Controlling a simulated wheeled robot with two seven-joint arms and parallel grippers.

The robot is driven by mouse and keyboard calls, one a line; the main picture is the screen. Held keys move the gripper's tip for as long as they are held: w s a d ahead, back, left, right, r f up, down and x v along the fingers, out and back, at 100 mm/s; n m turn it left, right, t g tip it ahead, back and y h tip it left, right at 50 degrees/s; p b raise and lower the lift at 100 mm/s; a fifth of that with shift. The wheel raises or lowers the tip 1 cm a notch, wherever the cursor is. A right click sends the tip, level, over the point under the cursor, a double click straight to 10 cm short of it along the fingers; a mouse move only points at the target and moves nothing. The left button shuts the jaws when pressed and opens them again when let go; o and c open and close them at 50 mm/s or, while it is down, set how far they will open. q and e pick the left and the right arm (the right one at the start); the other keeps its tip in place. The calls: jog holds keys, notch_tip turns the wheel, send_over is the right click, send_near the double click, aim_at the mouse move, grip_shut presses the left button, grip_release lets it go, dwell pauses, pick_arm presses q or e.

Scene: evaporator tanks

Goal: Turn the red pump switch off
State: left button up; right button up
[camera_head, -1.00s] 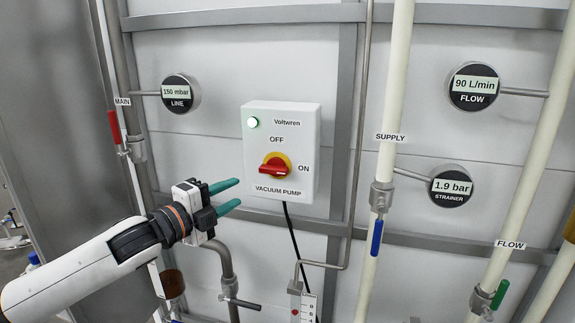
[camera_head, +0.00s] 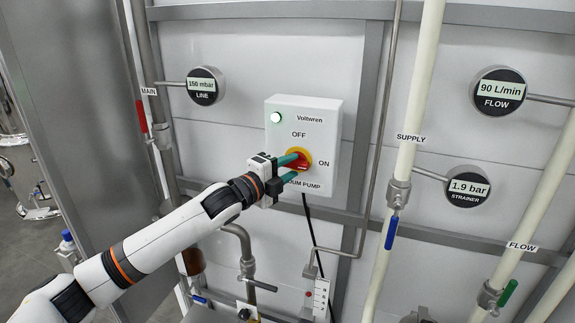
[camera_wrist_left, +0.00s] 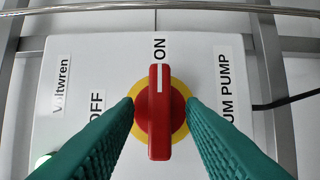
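The red pump switch (camera_wrist_left: 159,112) is a rotary knob on a yellow disc, on a white box (camera_head: 327,121) labelled Voltwren and VACUUM PUMP. In the wrist view its white mark points to ON. The box's lamp (camera_head: 276,117) glows green. My left gripper (camera_head: 294,166) is at the knob in the head view, partly covering it. In the left wrist view its green fingers (camera_wrist_left: 160,112) are open, one on each side of the knob handle, with gaps visible. Whether they touch the disc I cannot tell. My right gripper is not in view.
A LINE gauge (camera_head: 205,86) is left of the box. FLOW (camera_head: 499,91) and STRAINER (camera_head: 469,187) gauges are at the right. The SUPPLY pipe (camera_head: 408,150) with a blue lever (camera_head: 391,232) stands right of the box. A black cable (camera_head: 311,226) hangs below it.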

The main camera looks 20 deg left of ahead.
pick_arm(q)
grip_shut()
jog(key=shift+f, duration=0.1)
